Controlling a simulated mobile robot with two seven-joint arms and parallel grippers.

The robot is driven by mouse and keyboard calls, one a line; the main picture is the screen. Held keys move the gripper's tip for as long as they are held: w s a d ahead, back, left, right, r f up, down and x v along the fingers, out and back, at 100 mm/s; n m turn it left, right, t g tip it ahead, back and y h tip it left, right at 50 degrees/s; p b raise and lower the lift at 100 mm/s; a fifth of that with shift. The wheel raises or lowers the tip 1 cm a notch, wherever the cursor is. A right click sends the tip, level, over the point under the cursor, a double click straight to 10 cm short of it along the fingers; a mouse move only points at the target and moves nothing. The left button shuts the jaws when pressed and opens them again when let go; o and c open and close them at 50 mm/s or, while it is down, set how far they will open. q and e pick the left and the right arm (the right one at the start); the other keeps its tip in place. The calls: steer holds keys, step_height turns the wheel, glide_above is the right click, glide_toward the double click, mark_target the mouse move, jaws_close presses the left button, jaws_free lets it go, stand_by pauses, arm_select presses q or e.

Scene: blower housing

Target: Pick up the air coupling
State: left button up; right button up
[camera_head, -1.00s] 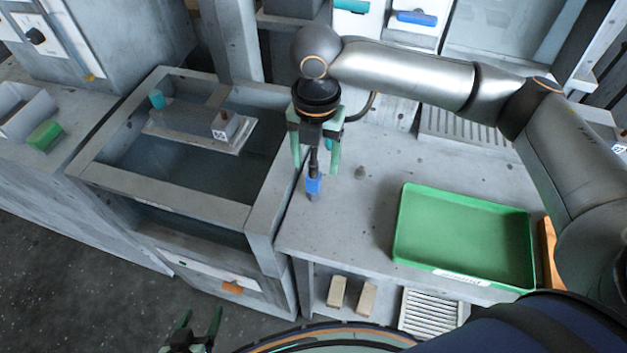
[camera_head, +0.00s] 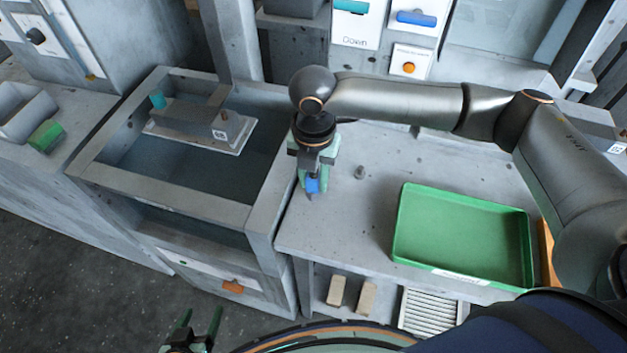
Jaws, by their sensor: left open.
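The air coupling, which I take to be the small blue piece (camera_head: 313,185), is near the left edge of the grey worktop. My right gripper (camera_head: 314,182) is directly over it, pointing down, with a green finger on each side of it. The fingers hide part of the blue piece, and I cannot tell whether they press on it or whether it is off the worktop. My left gripper (camera_head: 197,328) is at the bottom of the view, open and empty, well apart from the worktop.
A green tray (camera_head: 398,235) is on the worktop to the right. A small grey peg (camera_head: 360,172) stands near my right gripper. A sunken basin (camera_head: 235,213) with a grey block (camera_head: 190,122) is to the left. The worktop between gripper and tray is mostly clear.

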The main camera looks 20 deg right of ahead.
jaws_close()
steer(key=shift+r, duration=0.1)
stand_by(0.3)
steer(key=shift+r, duration=0.45)
step_height(320, 180, up, 2)
steer(key=shift+r, duration=0.1)
steer(key=s+a+r, duration=0.6)
steer(key=a+r, duration=0.3)
steer(key=a, duration=0.3)
steer(key=shift+s+a+r+b, duration=0.2)
steer(key=shift+s+r+b, duration=0.15)
steer(key=shift+r+b, duration=0.1)
